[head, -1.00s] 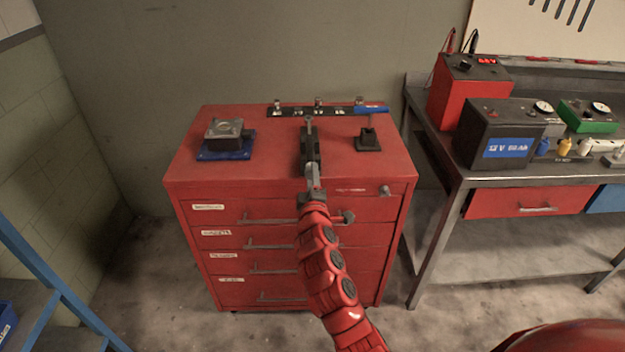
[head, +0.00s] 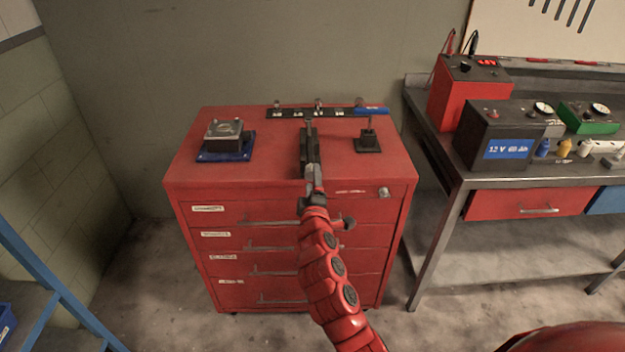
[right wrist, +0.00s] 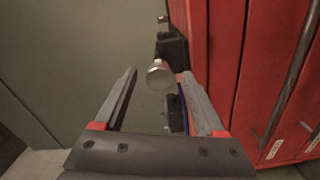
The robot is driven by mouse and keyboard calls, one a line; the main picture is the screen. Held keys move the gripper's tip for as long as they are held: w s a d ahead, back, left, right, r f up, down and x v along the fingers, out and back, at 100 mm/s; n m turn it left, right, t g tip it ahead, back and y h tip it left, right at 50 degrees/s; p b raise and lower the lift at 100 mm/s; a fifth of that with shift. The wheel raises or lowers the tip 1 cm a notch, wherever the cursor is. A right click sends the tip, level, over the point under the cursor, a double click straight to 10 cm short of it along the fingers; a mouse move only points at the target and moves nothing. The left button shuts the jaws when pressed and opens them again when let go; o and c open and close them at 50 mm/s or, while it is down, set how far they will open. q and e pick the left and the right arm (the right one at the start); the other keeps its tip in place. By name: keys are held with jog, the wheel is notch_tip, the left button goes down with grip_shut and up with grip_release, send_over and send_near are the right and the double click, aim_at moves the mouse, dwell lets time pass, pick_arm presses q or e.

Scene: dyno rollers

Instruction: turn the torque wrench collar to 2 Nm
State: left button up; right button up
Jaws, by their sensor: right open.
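My right gripper (head: 309,128) reaches over the top of the red cabinet (head: 270,165), pointing at its back edge. In the right wrist view its two fingers (right wrist: 158,78) are apart, with a round silver end (right wrist: 160,74) showing between them; I cannot tell whether they touch it. A dark bar with white marks (head: 295,113) lies along the cabinet's back, with a blue end (head: 372,111) at right and silver pegs on it. I cannot tell which part is the wrench collar. My left gripper is out of view.
A grey block (head: 224,130) on a blue plate (head: 210,156) stands at left on the cabinet. A black stand (head: 367,145) with a thin post stands at right. A workbench (head: 470,180) with a battery (head: 495,135) is further right.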

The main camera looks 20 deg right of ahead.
jog(key=b+v, duration=0.1)
jog(key=v, duration=1.5)
jog(key=shift+s, duration=0.15)
jog(key=shift+a, duration=0.1)
